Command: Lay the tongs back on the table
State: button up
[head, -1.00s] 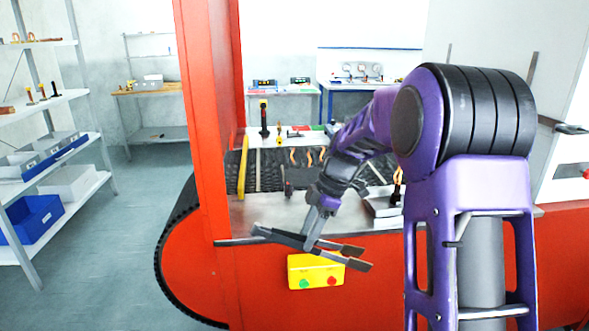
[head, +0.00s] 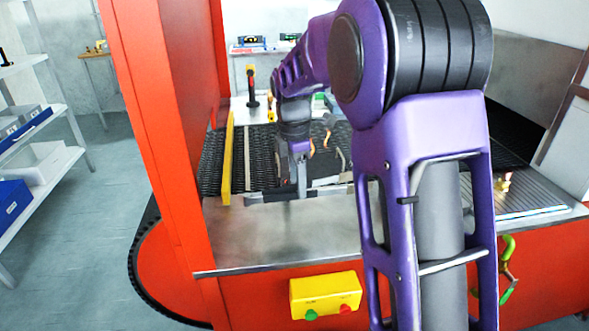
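The dark grey tongs (head: 265,197) lie level, left to right, along the front edge of the mesh belt in the head view. My gripper (head: 301,185) points down onto the middle of the tongs and seems shut on them; its fingertips are small and partly hard to make out. I cannot tell whether the tongs touch the surface below or hang just above it. A bare metal ledge (head: 270,235) runs in front of the belt. My arm hides part of the ledge and belt at the right.
The black mesh belt (head: 212,160) carries a yellow bar (head: 227,165) at its left. A red frame post (head: 165,130) stands at the left. A yellow button box (head: 326,295) is on the front. A ribbed metal surface (head: 520,190) lies at the right.

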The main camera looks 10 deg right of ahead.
jog(key=shift+f+b, duration=0.4)
jog(key=shift+f, duration=2.8)
jog(key=shift+f+b, duration=0.85)
jog(key=shift+f, duration=0.75)
jog(key=o, duration=0.6)
jog(key=shift+r, duration=0.1)
jog(key=r, duration=0.5)
jog(key=r+p, duration=0.1)
jog(key=r, duration=0.5)
jog(key=a+r+p, duration=0.1)
jog(key=r, duration=0.5)
jog(key=shift+s+r, duration=0.1)
